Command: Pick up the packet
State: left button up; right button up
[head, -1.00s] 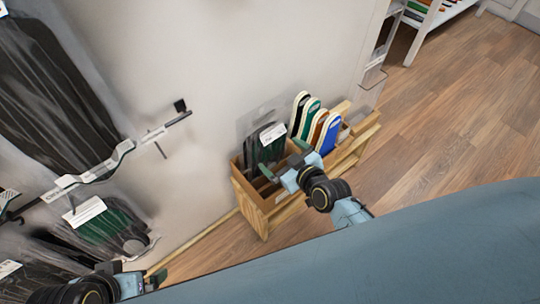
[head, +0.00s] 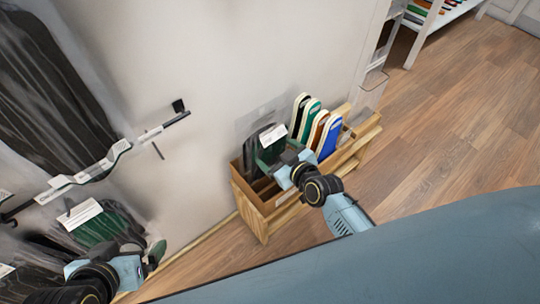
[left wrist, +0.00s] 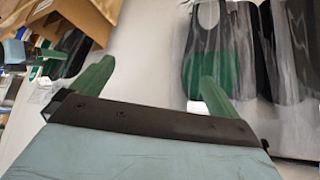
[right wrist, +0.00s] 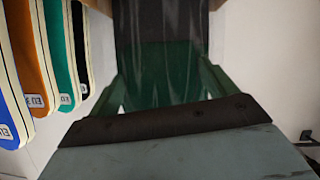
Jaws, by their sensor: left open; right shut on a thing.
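A clear packet (head: 266,134) with dark and green insoles and a white label stands at the left end of the wooden box in the head view. My right gripper (head: 270,153) is shut on this packet. In the right wrist view, the packet (right wrist: 163,75) lies between the two green fingers, its green part at the fingertips. My left gripper (head: 153,253) is open and empty at the lower left, beside the hanging packets (head: 100,225). In the left wrist view its two green fingers (left wrist: 150,80) are spread apart with nothing between them.
The wooden box (head: 250,215) stands on the floor against the wall and holds several coloured insoles (head: 322,135) to the right of the packet. Metal hooks (head: 150,135) stick out from the wall at left. The wood floor (head: 450,130) at right is clear.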

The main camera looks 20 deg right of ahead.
aim_at(273, 134)
jog(key=shift+c, duration=1.1)
